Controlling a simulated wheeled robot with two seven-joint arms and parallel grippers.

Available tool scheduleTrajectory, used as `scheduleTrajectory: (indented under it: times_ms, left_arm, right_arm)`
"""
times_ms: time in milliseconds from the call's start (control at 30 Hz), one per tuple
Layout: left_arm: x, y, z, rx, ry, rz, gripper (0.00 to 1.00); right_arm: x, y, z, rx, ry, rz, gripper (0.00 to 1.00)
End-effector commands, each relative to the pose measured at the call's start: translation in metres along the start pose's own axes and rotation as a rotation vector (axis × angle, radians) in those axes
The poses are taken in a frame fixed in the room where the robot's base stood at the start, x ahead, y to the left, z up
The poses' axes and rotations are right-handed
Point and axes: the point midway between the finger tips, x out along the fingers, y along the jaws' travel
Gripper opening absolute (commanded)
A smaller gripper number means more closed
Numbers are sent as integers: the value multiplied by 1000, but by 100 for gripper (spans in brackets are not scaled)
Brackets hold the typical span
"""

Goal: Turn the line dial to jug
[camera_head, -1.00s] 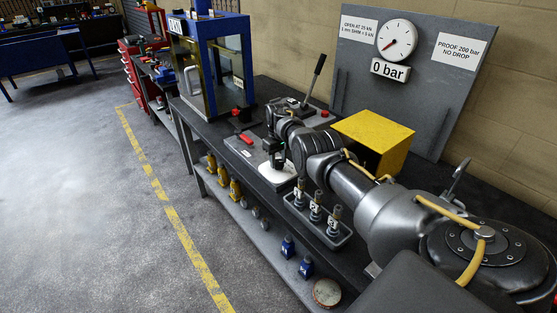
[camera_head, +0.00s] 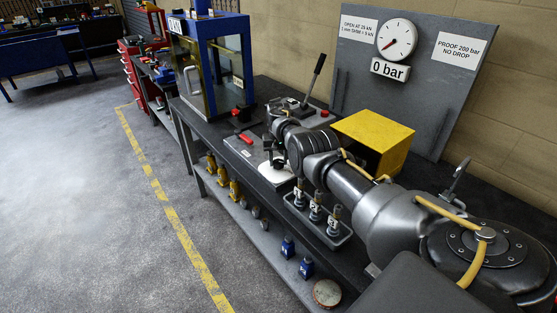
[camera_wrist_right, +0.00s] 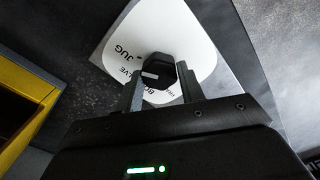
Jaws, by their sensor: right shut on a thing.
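The line dial is a black knob (camera_wrist_right: 157,72) on a white label plate (camera_wrist_right: 188,40) in the right wrist view. A short white pointer mark on the knob lies toward the left, near a label ending in "VE". The "JUG" label sits just above that, left of the knob; other labels are partly hidden by my fingers. My right gripper (camera_wrist_right: 160,88) is shut on the knob, one finger on each side. In the head view the white plate (camera_head: 282,176) lies on the bench under my right gripper (camera_head: 272,158), and the knob is mostly hidden. My left gripper is not in view.
A yellow box (camera_head: 375,135) stands close beside my right arm. A tray of several fittings (camera_head: 318,222) lies at the bench's front edge. A blue-framed press (camera_head: 212,65) and a lever pump (camera_head: 310,90) stand behind. The gauge (camera_head: 396,38) reads "0 bar".

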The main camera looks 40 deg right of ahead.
Motion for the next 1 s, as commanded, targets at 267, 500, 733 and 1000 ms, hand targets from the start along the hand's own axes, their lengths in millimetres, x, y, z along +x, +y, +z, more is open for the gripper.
scheduleTrajectory:
  times_ms: [267, 500, 733, 1000]
  left_arm:
    - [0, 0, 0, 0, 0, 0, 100]
    - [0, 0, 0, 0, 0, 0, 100]
    - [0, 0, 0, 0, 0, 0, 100]
    - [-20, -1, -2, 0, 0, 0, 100]
  right_arm:
    - [-2, 0, -2, 6, 6, -1, 16]
    - [-2, 0, -1, 5, 4, -1, 60]
    - [-1, 0, -1, 3, 2, 0, 60]
    - [-32, 0, -1, 3, 4, 0, 60]
